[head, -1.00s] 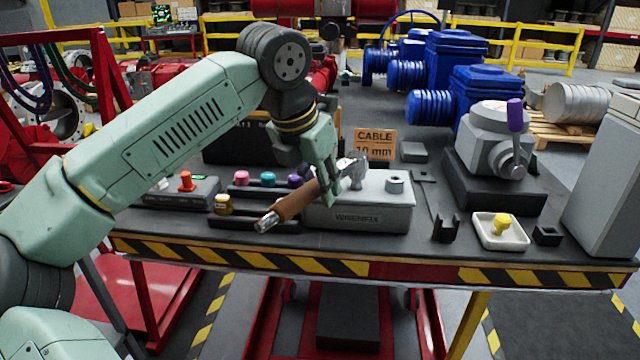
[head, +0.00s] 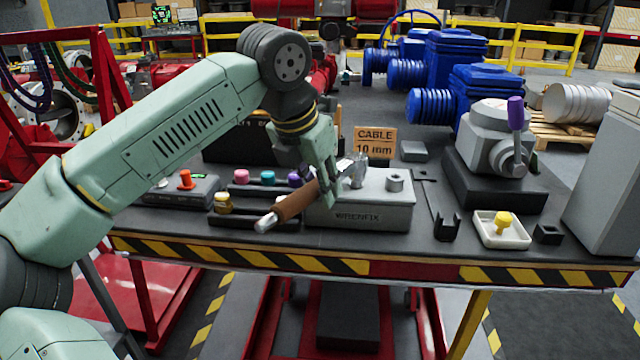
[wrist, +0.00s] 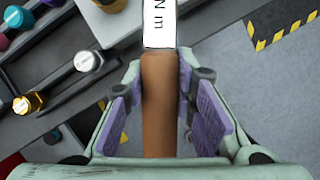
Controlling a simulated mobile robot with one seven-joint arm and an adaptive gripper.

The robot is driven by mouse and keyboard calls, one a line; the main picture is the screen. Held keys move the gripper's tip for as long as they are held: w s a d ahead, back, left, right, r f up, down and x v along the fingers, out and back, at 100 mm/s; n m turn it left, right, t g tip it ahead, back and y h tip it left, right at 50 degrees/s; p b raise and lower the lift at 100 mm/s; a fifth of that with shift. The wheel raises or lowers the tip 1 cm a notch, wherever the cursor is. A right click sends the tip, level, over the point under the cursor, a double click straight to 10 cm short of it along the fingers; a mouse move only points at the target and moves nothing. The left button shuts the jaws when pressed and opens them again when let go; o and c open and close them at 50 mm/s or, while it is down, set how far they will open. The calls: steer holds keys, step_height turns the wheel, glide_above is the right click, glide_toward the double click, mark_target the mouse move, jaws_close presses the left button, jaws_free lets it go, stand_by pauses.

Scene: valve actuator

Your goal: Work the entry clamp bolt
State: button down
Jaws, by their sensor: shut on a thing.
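My gripper (head: 328,180) is shut on the brown handle (head: 293,202) of a torque wrench, and holds it tilted over the left end of a grey block (head: 385,215). In the wrist view the handle (wrist: 160,100) lies between both purple finger pads, with a white "N m" label (wrist: 160,24) above it. A silver upright piece (head: 358,170) shows at the wrench's far end, over the block; I cannot tell whether it is joined to the wrench or rests on the block. A short grey cylinder (head: 395,184) stands on the block's right. I cannot pick out the entry clamp bolt.
A dark rack with pink (head: 241,177), teal (head: 268,179) and gold (head: 222,204) pieces is at left. A "CABLE 10 mm" sign (head: 375,142) stands behind. A grey actuator with a purple-handled lever (head: 515,115) and a white tray (head: 487,232) with a yellow piece are at right.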

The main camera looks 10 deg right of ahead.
steer(key=shift+f+b, duration=0.55)
steer(key=shift+f, duration=0.15)
steer(key=shift+r, duration=0.1)
steer(key=shift+w+a+p, duration=0.15)
steer(key=shift+p, duration=0.15)
steer(key=shift+w+a+m+g+p, duration=0.3)
steer(key=shift+w+a+m+p, duration=0.4)
steer(key=shift+m, duration=0.4)
steer(key=shift+d, duration=0.1)
steer(key=shift+w+h, duration=0.15)
steer(key=shift+h, duration=0.15)
steer(key=shift+w+a+m+g+p, duration=0.25)
steer(key=shift+w+m+p, duration=0.25)
steer(key=shift+p, duration=0.15)
steer(key=shift+w+a+m+g+p, duration=0.15)
steer(key=shift+w+a+m+p, duration=0.1)
steer(key=shift+w+m+p, duration=0.35)
steer(key=shift+s, duration=0.15)
